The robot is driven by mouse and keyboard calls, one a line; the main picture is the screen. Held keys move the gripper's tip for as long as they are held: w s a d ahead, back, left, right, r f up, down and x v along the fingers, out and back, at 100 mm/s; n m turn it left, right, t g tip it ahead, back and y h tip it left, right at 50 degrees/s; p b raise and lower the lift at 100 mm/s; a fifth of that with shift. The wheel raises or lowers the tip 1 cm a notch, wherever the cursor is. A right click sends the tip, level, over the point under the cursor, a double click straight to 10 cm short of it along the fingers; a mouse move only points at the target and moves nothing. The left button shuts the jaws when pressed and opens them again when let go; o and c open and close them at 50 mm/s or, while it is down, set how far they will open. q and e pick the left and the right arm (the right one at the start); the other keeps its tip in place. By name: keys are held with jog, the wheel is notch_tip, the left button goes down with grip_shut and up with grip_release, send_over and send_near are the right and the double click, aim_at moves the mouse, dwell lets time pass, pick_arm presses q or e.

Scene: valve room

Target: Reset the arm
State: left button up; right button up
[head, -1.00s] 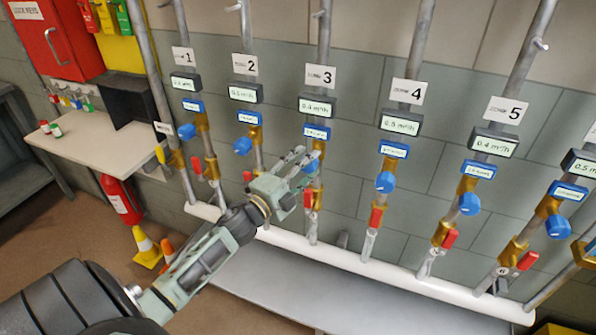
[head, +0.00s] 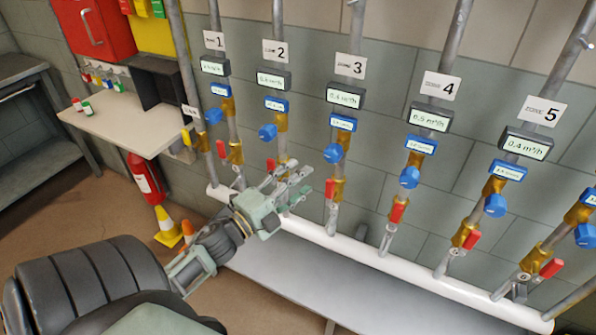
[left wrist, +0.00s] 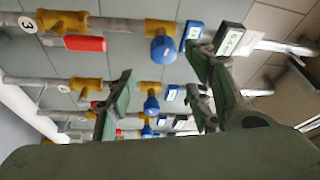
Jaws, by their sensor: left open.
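My left gripper (head: 292,186) is open and empty in the head view. It hangs in front of the lower part of the zone 2 and zone 3 pipes, and overlaps the zone 2 pipe's lower end in the picture. Its fingers also show in the left wrist view (left wrist: 160,84), spread apart with pipes and valves behind them. The zone 3 blue knob (head: 333,153) and red lever (head: 331,188) are just right of the fingers. The zone 2 blue knob (head: 267,132) is above them. My right gripper is not in view.
Zone pipes with meters, such as the zone 4 meter (head: 430,118), rise from a white manifold pipe (head: 390,266). A grey bench (head: 310,285) lies below.

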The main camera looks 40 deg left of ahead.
pick_arm(q)
jog(key=shift+f, duration=0.1)
jog(key=s+a+f+n+g+y, duration=0.1)
jog(key=s+f+n+g+y, duration=0.15)
jog(key=f, duration=0.85)
jog(key=s+a+f+n+g+y, duration=0.15)
jog(key=f+n, duration=0.25)
jog(key=f, duration=0.7)
jog(key=s+d+f+n+g, duration=0.2)
jog(key=s+f, duration=0.2)
jog(key=f, duration=0.4)
jog(key=s+d+f+n+g, duration=0.2)
jog(key=s+d+f+g, duration=0.15)
jog(key=f, duration=0.55)
jog(key=s+d+f+n+g, duration=0.1)
jog(key=s+d+f, duration=0.3)
jog(key=s, duration=0.5)
jog(key=s+d+f+n+g+h, duration=0.1)
jog(key=s+d+f+g, duration=0.3)
jog(key=s+f, duration=0.4)
jog(key=s+d+f+n+g+h, duration=0.1)
jog(key=s+d+f+g, duration=0.2)
jog(key=s, duration=0.9)
notch_tip(320, 180, down, 3)
jog(key=shift+s+d+f, duration=0.1)
jog(key=shift+s+d, duration=0.05)
jog(key=shift+d, duration=0.55)
